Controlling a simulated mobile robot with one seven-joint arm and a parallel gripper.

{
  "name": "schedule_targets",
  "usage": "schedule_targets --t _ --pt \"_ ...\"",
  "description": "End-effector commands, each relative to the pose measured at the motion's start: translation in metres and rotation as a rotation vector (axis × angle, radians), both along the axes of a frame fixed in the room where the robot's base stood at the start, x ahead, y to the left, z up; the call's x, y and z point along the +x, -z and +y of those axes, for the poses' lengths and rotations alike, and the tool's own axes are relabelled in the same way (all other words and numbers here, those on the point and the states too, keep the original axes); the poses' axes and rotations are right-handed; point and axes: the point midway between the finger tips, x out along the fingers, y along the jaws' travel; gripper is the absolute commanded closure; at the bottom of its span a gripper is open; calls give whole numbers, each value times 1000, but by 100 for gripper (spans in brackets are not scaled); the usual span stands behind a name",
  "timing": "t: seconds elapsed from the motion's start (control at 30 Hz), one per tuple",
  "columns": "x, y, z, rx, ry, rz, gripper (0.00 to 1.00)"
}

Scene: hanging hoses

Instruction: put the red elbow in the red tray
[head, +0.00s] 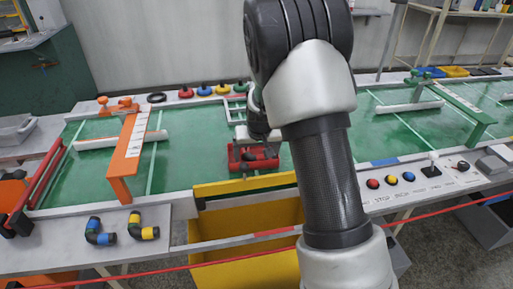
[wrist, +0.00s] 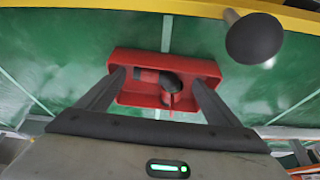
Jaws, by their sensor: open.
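The red tray (head: 234,165) lies on the green table top, beside my arm in the head view; it also shows in the wrist view (wrist: 203,65). The red elbow (wrist: 167,84), red with black parts, lies inside the tray between its walls. My gripper (wrist: 157,76) is over the tray with its fingers apart, one on each side of the elbow. I see a gap between each finger and the elbow.
A blue elbow (head: 97,232) and a yellow elbow (head: 143,228) lie on the front ledge at left. An orange bridge (head: 123,150) stands left of the tray. A dark round knob on a rod (wrist: 253,38) rises close to my gripper. A yellow panel (head: 240,225) hangs in front.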

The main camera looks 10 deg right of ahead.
Motion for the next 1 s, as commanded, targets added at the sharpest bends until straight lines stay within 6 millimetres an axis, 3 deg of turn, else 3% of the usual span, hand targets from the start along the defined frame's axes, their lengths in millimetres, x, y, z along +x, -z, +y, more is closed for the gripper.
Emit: schedule_targets --t 0.17,0.63,0.8,1.0 --pt "-8 -26 1 1 1 -5 14" --pt "-53 -128 3 0 -1 -5 14" --pt "-63 -150 3 1 0 -3 14" --pt "-68 -161 3 0 0 -1 14"
